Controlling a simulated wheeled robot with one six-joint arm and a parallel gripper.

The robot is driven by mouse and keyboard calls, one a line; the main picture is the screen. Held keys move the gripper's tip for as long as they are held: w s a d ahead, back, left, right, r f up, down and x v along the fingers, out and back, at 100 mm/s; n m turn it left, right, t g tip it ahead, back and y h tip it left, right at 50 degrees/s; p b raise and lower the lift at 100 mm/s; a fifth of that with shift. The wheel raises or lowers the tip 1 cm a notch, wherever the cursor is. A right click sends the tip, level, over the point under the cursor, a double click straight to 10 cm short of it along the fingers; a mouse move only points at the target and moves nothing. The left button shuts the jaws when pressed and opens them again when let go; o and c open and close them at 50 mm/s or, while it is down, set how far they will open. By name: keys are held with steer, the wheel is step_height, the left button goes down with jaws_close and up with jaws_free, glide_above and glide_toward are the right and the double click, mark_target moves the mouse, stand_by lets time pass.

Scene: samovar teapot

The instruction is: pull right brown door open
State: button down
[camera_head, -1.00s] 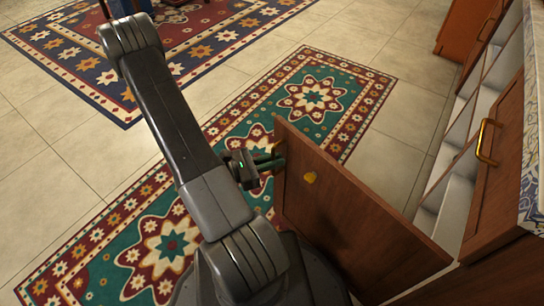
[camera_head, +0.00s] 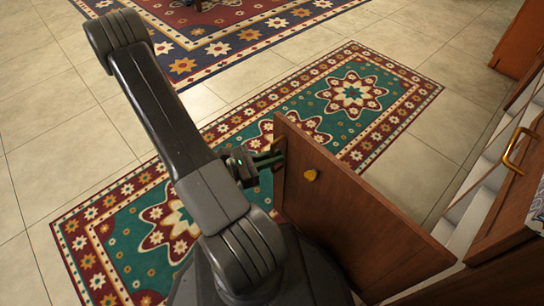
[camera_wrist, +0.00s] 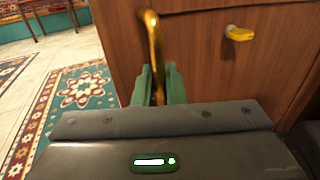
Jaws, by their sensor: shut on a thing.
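The brown door (camera_head: 345,215) stands swung out from the cabinet at the right in the head view, with a small yellow knob (camera_head: 310,175) on the face towards the camera. My gripper (camera_head: 268,161) is at the door's left edge, its tips partly hidden there. In the wrist view the green fingers (camera_wrist: 155,86) are shut on an upright brass handle (camera_wrist: 154,45) in front of the brown panel (camera_wrist: 200,70). A yellow knob (camera_wrist: 239,33) also shows to the right of the handle.
The cabinet with another brass handle (camera_head: 516,150) and pale shelves (camera_head: 470,200) stands at the right. A patterned rug (camera_head: 390,118) lies flat on the tiles behind the door. A second rug (camera_head: 220,45) lies farther back. The tiled floor (camera_head: 60,110) at the left is clear.

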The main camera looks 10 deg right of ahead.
steer(key=c, duration=1.6)
jaws_free()
steer(key=shift+c, duration=0.2)
steer(key=s+a+p, duration=0.2)
steer(key=a+p, duration=0.1)
steer(key=a, duration=1)
steer(key=shift+a+p, duration=0.3)
steer(key=shift+p, duration=0.1)
steer(key=shift+s, duration=0.1)
steer(key=shift+w+d+b, duration=0.35)
steer(key=shift+d+b, duration=0.25)
steer(key=shift+d, duration=1.6)
steer(key=shift+w+d+b, duration=0.35)
steer(key=shift+d+b, duration=0.3)
steer(key=shift+d, duration=1.55)
steer(key=shift+w+d+b, duration=0.35)
steer(key=shift+d+b, duration=0.25)
steer(key=shift+d, duration=1.6)
